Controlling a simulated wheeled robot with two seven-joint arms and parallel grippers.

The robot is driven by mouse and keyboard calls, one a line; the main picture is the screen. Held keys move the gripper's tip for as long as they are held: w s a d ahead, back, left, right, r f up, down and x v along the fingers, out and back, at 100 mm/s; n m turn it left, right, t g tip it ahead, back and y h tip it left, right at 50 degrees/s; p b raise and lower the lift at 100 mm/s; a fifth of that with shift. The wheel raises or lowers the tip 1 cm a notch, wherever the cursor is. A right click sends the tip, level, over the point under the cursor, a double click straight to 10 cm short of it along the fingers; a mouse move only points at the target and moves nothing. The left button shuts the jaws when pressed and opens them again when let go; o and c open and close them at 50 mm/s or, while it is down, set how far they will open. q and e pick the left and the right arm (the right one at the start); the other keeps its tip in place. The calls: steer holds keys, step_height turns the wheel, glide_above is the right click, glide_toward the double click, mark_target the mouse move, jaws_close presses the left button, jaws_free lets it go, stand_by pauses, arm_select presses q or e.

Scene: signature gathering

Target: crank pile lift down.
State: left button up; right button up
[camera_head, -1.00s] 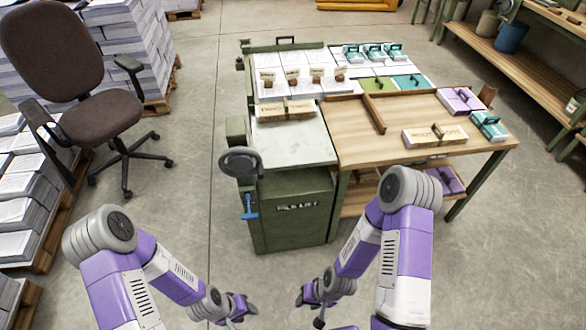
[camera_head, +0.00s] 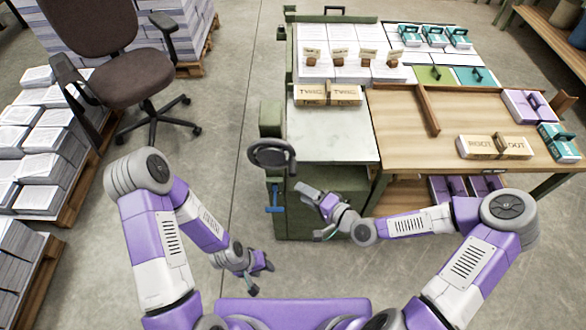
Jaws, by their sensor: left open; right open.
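The pile lift (camera_head: 330,212) is a green cabinet with a pale worktop (camera_head: 330,138). Its dark round crank wheel (camera_head: 272,155) is at the cabinet's upper left front corner, with a blue handle (camera_head: 275,198) below it. My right gripper (camera_head: 303,188) is open and empty in front of the cabinet, just right of and below the wheel, apparently apart from it. My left gripper (camera_head: 262,276) is open and empty, lower, over the floor left of the cabinet. A block marked TWIG (camera_head: 328,95) lies at the back of the pale worktop.
A wooden table (camera_head: 400,130) joins the lift on the right, with a ROOT block (camera_head: 495,146) and purple and teal pieces. A brown office chair (camera_head: 120,75) and paper stacks on pallets (camera_head: 40,185) stand left. The floor between is clear.

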mark_target(293, 168)
steer(key=shift+m+t+y, duration=0.3)
steer(key=shift+t+y, duration=0.1)
steer(key=shift+t, duration=0.5)
steer(key=w+a+r, duration=0.1)
steer(key=w, duration=0.1)
steer(key=w+a+r+b, duration=0.1)
steer(key=w, duration=0.1)
steer(key=w+a+r, duration=0.1)
steer(key=w+a, duration=0.1)
steer(key=w, duration=0.1)
steer(key=shift+w+r+b, duration=0.1)
steer(key=shift+r+b, duration=0.05)
steer(key=shift+b, duration=0.25)
jaws_close()
